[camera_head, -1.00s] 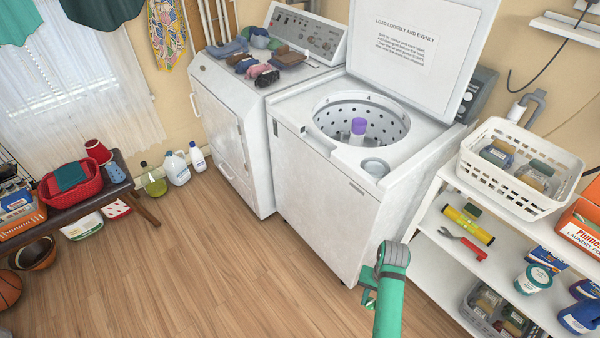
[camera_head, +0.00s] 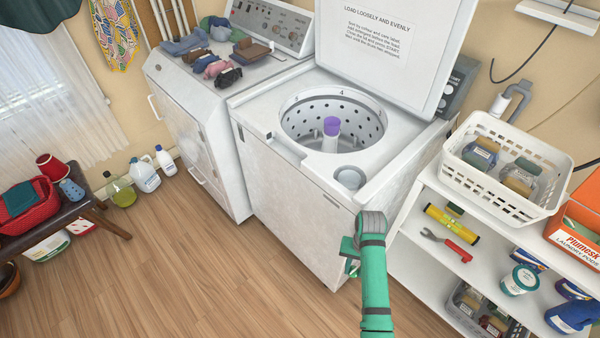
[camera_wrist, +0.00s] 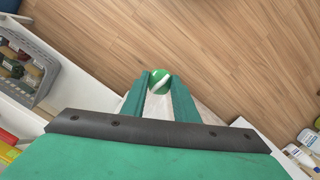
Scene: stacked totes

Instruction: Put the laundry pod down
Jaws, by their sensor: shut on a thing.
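The laundry pod (camera_wrist: 159,81) is a small rounded green and white piece in the wrist view. My gripper (camera_wrist: 161,88) is shut on it, with one green finger on each side and the pod at the fingertips. In the head view my gripper (camera_head: 350,258) hangs in front of the washer's front right corner, beside the white shelf; the pod cannot be made out clearly there. The open top-loading washer (camera_head: 290,205) has its lid up, and its perforated drum (camera_head: 309,150) shows a purple-topped post.
The white shelf (camera_head: 435,275) on the right carries a white basket (camera_head: 495,205), an orange laundry pods box (camera_head: 575,235), a red-handled wrench and tubs. Clothes lie on the dryer (camera_head: 190,125). Bottles stand by the wall.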

